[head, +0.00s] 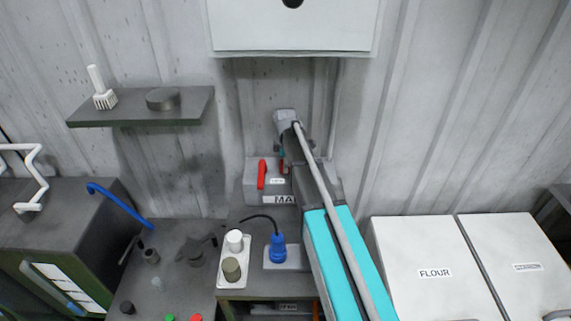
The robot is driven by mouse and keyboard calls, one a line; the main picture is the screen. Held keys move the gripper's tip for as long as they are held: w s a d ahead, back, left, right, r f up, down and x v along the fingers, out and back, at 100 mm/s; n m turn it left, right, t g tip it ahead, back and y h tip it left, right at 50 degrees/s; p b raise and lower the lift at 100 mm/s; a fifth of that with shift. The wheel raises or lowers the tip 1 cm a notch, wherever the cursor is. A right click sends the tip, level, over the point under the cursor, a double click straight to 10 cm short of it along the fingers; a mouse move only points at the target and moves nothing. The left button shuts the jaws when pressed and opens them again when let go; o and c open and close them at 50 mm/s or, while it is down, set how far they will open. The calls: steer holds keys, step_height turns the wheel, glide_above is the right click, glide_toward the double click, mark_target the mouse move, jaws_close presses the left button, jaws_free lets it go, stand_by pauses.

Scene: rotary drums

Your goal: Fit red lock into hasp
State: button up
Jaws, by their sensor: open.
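A grey switch box (254,190) with a red handle (261,174) stands against the wall, with a label beginning "MA" on its front. My arm reaches up to it from the lower right and covers its right side. My gripper (283,158) is at the box's upper right, small and mostly hidden by my own arm. It is open. A small red piece (282,167) shows right at the gripper; it may be the red lock, but I cannot tell whether it touches the fingers or the box. The hasp cannot be made out.
A blue plug (278,248) with a black cable and a tray (221,275) with two knobs are below the box. A shelf (140,114) is at upper left, a white cabinet (292,28) above. White bins, one marked FLOUR (420,250), stand at right.

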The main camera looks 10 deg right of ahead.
steer(key=shift+r, duration=0.1)
step_height(320, 180, up, 11)
steer(key=p, duration=1.1)
stand_by(1.0)
steer(key=s+f+m+b, duration=0.7)
steer(key=s, duration=0.5)
steer(key=s+f+m+b, duration=0.7)
steer(key=s+m, duration=0.1)
steer(key=s, duration=0.4)
steer(key=shift+a+m, duration=0.3)
steer(key=shift+a, duration=0.05)
steer(key=shift+s, duration=0.1)
steer(key=shift+c, duration=0.2)
